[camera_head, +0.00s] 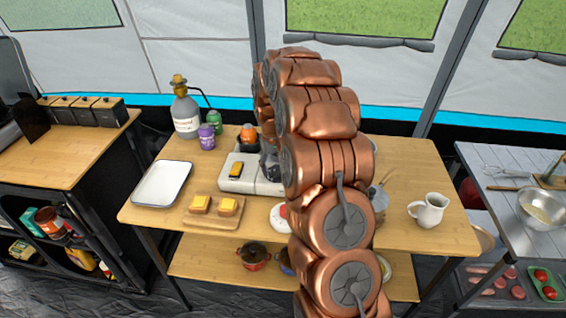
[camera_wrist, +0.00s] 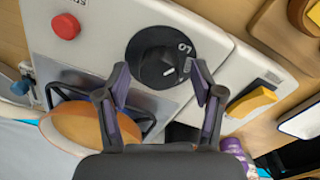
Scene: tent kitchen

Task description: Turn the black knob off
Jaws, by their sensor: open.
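The black knob (camera_wrist: 160,57) is round with a white pointer line and pale lettering, set on a white stove panel (camera_wrist: 95,40). It shows in the wrist view, upper middle. My gripper (camera_wrist: 163,75) is open, its two fingertips on either side of the knob's lower edge; I cannot tell whether they touch it. In the head view the white stove (camera_head: 232,178) stands on the wooden table, and my copper arm hides its right part. The knob cannot be made out there. My gripper (camera_head: 268,168) is a small dark shape at the stove, mostly hidden.
A red button (camera_wrist: 66,26) and a yellow switch (camera_wrist: 252,101) flank the knob. An orange-brown pan (camera_wrist: 90,128) sits on the burner. A white tray (camera_head: 163,184), a board with bread (camera_head: 213,222), small bottles (camera_head: 207,137) and a white jug (camera_head: 429,210) stand on the table.

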